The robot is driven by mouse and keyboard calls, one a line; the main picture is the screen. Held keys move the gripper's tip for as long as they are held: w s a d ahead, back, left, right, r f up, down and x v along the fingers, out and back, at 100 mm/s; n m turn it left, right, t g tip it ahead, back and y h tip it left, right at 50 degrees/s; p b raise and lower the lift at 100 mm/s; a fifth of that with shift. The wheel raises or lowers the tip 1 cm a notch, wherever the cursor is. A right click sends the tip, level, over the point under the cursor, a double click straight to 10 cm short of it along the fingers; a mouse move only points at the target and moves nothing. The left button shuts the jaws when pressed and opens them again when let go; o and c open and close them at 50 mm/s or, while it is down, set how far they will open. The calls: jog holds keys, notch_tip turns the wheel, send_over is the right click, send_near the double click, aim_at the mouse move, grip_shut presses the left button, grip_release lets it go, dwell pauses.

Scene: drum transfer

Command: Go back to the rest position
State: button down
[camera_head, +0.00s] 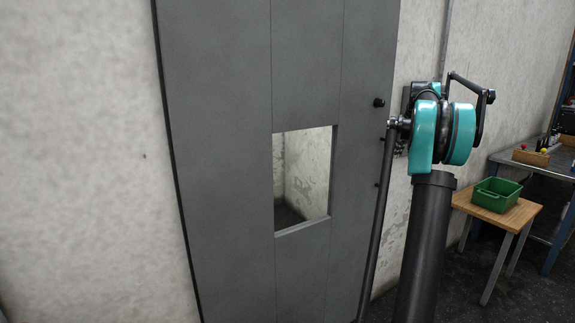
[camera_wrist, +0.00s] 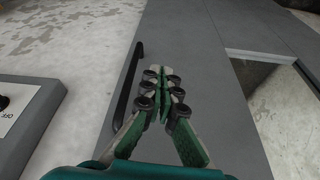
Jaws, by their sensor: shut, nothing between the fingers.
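My gripper (camera_wrist: 163,78) shows in the wrist view with its green-padded fingers shut and nothing between them. It is in front of the grey door (camera_wrist: 220,110), beside a long dark handle (camera_wrist: 127,85) on its left. I cannot tell how far the fingertips are from the door. In the head view the grey door (camera_head: 225,100) is upright with a square window opening (camera_head: 302,178). My teal and black arm stands right of the door. My gripper cannot be made out there.
A grey box (camera_wrist: 30,115) with a dark knob is at the left of the wrist view. In the head view, a green bin (camera_head: 496,194) sits on a small wooden table (camera_head: 513,218) at the right, by a workbench (camera_head: 535,168). Bare wall is left of the door.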

jog(key=s+a+f+m, duration=0.1)
jog(key=s+a+f, duration=0.5)
jog(key=s+a, duration=0.3)
jog(key=s+a+f+m, duration=0.1)
jog(key=s+a+f, duration=0.5)
jog(key=s+a, duration=0.2)
jog(key=s+a+f, duration=0.3)
jog(key=s+f, duration=0.2)
jog(key=s, duration=0.4)
jog(key=s+a+f+m+h, duration=0.1)
jog(key=s+a+f, duration=0.2)
jog(key=s+f, duration=0.3)
jog(key=s+a+f+m, duration=0.1)
jog(key=s+a+f, duration=0.2)
jog(key=s, duration=0.9)
notch_tip(320, 180, down, 4)
jog(key=shift+s+r+t, duration=0.2)
jog(key=shift+r+t, duration=0.05)
jog(key=shift+t, duration=0.15)
